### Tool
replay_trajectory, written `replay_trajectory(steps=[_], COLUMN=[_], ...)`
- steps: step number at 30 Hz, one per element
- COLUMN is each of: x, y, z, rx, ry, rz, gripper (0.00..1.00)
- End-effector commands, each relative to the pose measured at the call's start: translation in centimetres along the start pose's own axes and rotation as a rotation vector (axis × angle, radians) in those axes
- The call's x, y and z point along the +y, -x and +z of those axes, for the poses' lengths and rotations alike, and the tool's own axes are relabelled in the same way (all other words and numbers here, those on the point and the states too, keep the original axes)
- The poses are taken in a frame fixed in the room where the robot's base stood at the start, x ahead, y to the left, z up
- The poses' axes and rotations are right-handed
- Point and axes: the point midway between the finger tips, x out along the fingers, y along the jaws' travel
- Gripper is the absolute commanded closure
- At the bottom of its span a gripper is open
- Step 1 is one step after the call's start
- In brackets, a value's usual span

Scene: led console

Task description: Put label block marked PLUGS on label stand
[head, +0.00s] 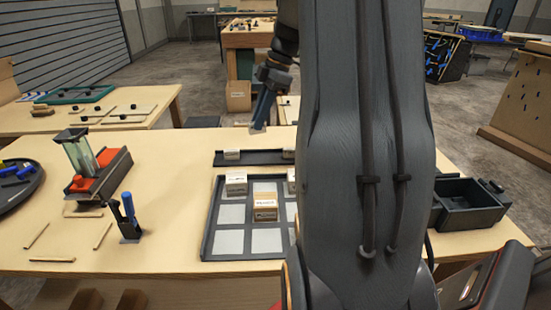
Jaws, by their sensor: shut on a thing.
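My gripper (260,122) is beyond the dark rail, pointing down above the table's far edge. It is shut on a small pale block (257,130) at its tips, mostly hidden; I cannot read any marking on it. A long dark low rail (262,159), which looks like the label stand, lies behind the grid tray. A small pale label block (232,155) sits on its left part, and another (288,154) shows beside my arm. The rail's right end is hidden by my arm. No marking PLUGS is legible.
A device with orange parts (95,172) and a blue-handled tool holder (127,217) stand left. A dark bin (468,205) is right. My arm hides the middle right.

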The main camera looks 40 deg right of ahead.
Motion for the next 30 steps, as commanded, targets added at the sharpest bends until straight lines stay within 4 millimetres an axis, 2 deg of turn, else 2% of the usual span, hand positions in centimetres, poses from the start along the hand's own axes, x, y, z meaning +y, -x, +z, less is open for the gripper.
replay_trajectory(steps=[1,3,6,9,18,25,30], x=[1.7,3.5,5.3,6.1,6.2,6.2,6.2], y=[-0.7,-1.1,-1.4,-2.1,-6.5,-8.2,-10.3], z=[1.7,3.4,5.1,6.0,7.6,8.2,9.0], rx=[0.001,0.004,0.007,0.010,0.011,0.010,0.011], ry=[-0.067,-0.151,-0.234,-0.274,-0.280,-0.276,-0.276], rz=[0.026,0.060,0.093,0.109,0.109,0.109,0.108], gripper=[1.00,1.00,1.00,1.00,1.00,1.00,1.00])
